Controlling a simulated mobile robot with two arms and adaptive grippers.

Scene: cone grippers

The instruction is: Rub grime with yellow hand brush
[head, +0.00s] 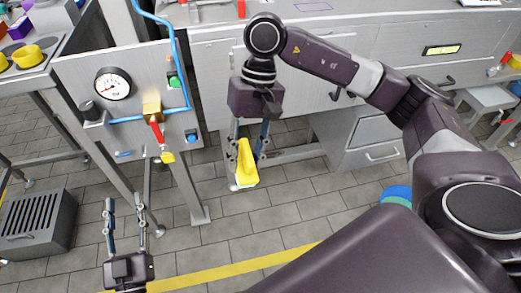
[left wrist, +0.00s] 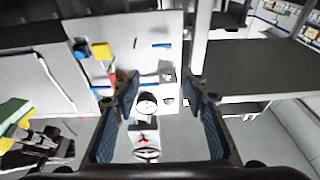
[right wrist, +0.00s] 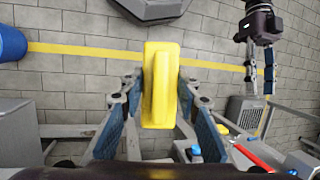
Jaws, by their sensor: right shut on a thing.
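My right gripper (head: 247,158) is shut on the yellow hand brush (head: 246,170) and holds it in the air in front of the grey bench, above the floor. In the right wrist view the brush (right wrist: 160,85) stands between the two fingers, its long yellow back towards the camera. My left gripper (head: 125,205) is open and empty at the lower left, its fingers pointing up the picture. Its spread fingers also show in the left wrist view (left wrist: 163,92). I cannot make out any grime in these views.
A panel (head: 75,72) with a gauge (head: 112,84), a blue pipe and a red-handled valve (head: 156,131) stands left of the brush. Bench drawers (head: 375,130) are behind my right arm. A vented grey box (head: 38,222) stands on the left. Tiled floor between is open.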

